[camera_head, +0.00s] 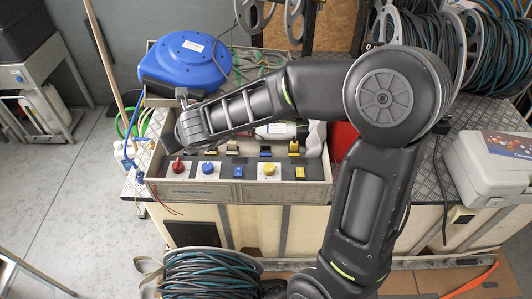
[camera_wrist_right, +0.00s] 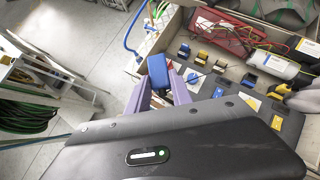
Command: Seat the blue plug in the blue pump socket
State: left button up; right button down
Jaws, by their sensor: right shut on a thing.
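In the right wrist view, the purple fingers of my right gripper (camera_wrist_right: 162,92) are shut on a blue block-like piece, which looks like the blue plug (camera_wrist_right: 158,68). In the head view my right arm reaches left over the crate (camera_head: 255,194); its wrist hides the fingers and held piece. The crate's front row has a round blue fitting on a white plate (camera_head: 208,168) and a blue square piece (camera_head: 238,172). I cannot tell which is the blue pump socket. The held piece appears near the crate's left end; contact with anything is unclear. My left gripper is not in view.
A red knob (camera_head: 177,166) and a yellow knob (camera_head: 269,169) share the front row. A blue hose reel (camera_head: 186,58) stands behind. A white bottle (camera_head: 125,153) and thin hoses stand left of the crate. A grey case (camera_head: 492,168) lies right.

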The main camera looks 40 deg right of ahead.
jog(key=shift+w+a, duration=0.1)
jog(key=shift+a, duration=0.05)
jog(key=w+d+f+n+g+b, duration=0.25)
jog(key=d+f+g+b, duration=0.45)
jog(key=d+f, duration=0.8)
jog(key=w+d+f+n+t+h, duration=0.1)
jog(key=d+f+n+t+h, duration=0.1)
jog(key=d+n, duration=0.6)
jog(key=w+d+f+n+t+h+b, duration=0.1)
jog(key=d+f+n+t+h, duration=0.1)
jog(key=d+n, duration=0.7)
jog(key=shift+w+d+n+t+h, duration=0.35)
jog(key=shift+n+h, duration=0.45)
jog(key=shift+n, duration=3.45)
jog(key=shift+r, duration=0.1)
